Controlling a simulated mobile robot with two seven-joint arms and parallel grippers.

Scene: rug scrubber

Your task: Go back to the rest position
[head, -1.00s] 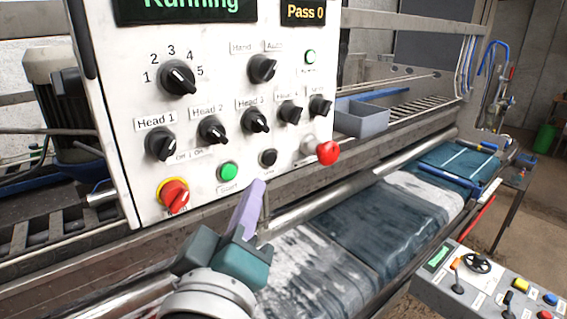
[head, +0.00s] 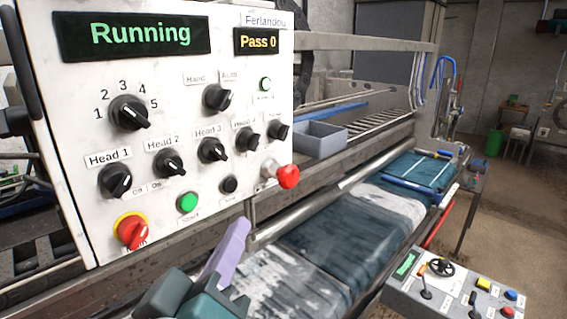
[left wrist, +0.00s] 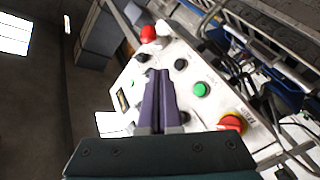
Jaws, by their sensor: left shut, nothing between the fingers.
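My left gripper (head: 236,232) shows at the bottom of the head view, with a purple finger and a dark teal body. It is in front of and below the control panel (head: 60,105), apart from its face as far as I can tell. In the left wrist view its two purple fingers (left wrist: 160,85) are shut together with nothing between them, pointing at the panel. The green start button (head: 187,202) and the black button (head: 229,185) sit just above the fingertip in the head view. The panel display (head: 140,35) reads "Running" and the smaller one (head: 256,41) reads "Pass 0". My right gripper is out of view.
A red mushroom knob (head: 288,176) sticks out at the panel's lower right, and a red-yellow switch (head: 131,231) sits lower left. A grey bin (head: 320,139) rests on the machine. The wet rug (head: 325,235) lies below. A second control box (head: 440,290) stands lower right.

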